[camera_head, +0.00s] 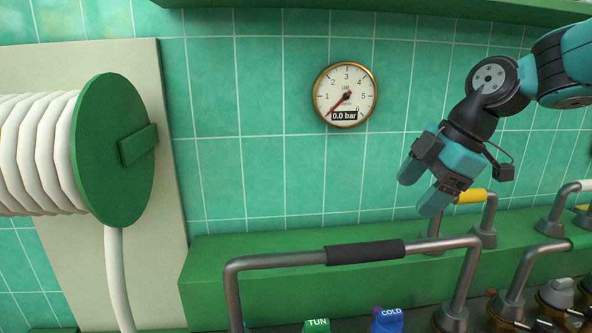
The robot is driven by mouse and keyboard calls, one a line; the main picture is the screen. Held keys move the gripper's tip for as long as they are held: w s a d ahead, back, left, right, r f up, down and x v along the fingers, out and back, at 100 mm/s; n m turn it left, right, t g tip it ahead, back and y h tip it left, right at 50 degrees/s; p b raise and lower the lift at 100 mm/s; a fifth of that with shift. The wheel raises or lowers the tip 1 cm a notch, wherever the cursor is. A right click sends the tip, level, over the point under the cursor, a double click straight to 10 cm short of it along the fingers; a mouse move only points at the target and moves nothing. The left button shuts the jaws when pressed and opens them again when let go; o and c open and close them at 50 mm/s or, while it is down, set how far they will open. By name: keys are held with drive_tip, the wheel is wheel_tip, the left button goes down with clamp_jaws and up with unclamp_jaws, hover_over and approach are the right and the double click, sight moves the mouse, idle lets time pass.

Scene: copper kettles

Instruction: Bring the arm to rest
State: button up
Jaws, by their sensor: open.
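My gripper (422,190) is at the right of the head view, at the end of my teal and black arm. It points down and to the left, with its two teal fingers apart and nothing visible between them. In the picture it appears above the green ledge and in front of the tiled wall. A handle with a yellow grip (470,197) shows just to the right of the fingers. I cannot tell how far apart they are in depth.
A grey rail with a black grip (364,252) crosses the lower middle. A round gauge (345,95) on the wall reads 0.0 bar. A hose reel (112,150) is at left. Below are a green TUN tag (316,325), a blue COLD tag (387,320) and more bent handles (530,265).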

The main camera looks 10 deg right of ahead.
drive_tip(key=s+a+f+m+g, duration=0.1)
drive_tip(key=s+a+f+m, duration=0.1)
drive_tip(key=s, duration=0.4)
drive_tip(key=s+a+f+m+g, duration=0.1)
drive_tip(key=s+a+f+m, duration=0.1)
drive_tip(key=s+a+m, duration=0.3)
drive_tip(key=s+a+f+m, duration=0.2)
drive_tip(key=s+a+m, duration=0.1)
drive_tip(key=s, duration=0.5)
drive_tip(key=shift+s+a+f+m+g, duration=0.25)
drive_tip(key=shift+s+f+m+g, duration=0.1)
drive_tip(key=shift+f+m+g, duration=0.05)
